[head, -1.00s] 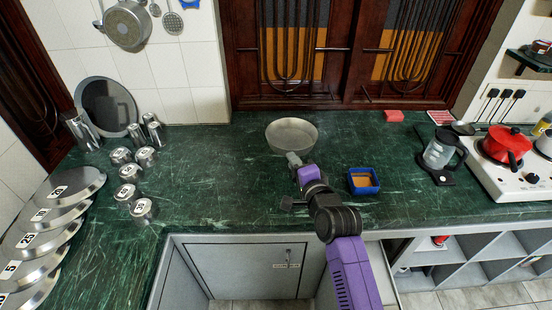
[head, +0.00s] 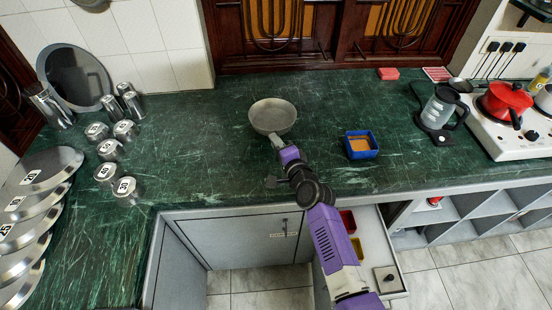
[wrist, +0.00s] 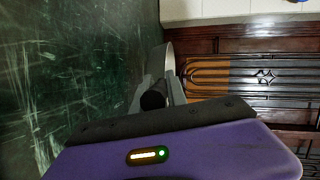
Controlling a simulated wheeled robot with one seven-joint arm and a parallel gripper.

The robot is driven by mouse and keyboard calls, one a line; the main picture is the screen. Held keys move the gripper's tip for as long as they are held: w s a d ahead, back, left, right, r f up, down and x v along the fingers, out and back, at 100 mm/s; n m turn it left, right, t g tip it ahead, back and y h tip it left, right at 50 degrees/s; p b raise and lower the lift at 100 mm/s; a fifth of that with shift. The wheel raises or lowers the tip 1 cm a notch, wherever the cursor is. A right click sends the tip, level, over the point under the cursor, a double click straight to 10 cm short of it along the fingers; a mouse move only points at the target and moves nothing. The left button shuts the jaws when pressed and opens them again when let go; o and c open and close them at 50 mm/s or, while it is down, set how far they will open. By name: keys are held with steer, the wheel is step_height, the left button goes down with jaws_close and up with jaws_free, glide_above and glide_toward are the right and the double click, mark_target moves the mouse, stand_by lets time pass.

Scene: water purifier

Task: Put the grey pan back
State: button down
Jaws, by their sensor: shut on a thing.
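The grey pan (head: 272,115) is a round, shallow pan with its opening facing up, over the green counter. My gripper (head: 279,143) is shut on its handle, on the pan's near side. I cannot tell whether the pan touches the counter or hangs just above it. In the wrist view, my gripper (wrist: 154,92) is closed around the dark handle, and a thin grey strip of the pan (wrist: 171,62) shows beyond the fingers. The rest of the pan is hidden there.
Metal canisters (head: 97,131) and stacked lids (head: 28,215) stand at left. A blue box (head: 360,145) lies right of my arm. A blender jug (head: 440,108) and a stove with a red pot (head: 505,101) are farther right. Counter (head: 200,140) around the pan is clear.

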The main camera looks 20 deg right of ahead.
steer(key=shift+f+b, duration=1.65)
steer(key=shift+f, duration=1.15)
steer(key=shift+f, duration=0.1)
steer(key=c, duration=1.3)
jaws_free()
steer(key=shift+r, duration=0.2)
steer(key=p+v, duration=0.6)
steer(key=v, duration=0.4)
steer(key=shift+s+r+p, duration=0.1)
steer(key=shift+s+p, duration=0.25)
steer(key=shift+p, duration=0.05)
steer(key=shift+s, duration=0.65)
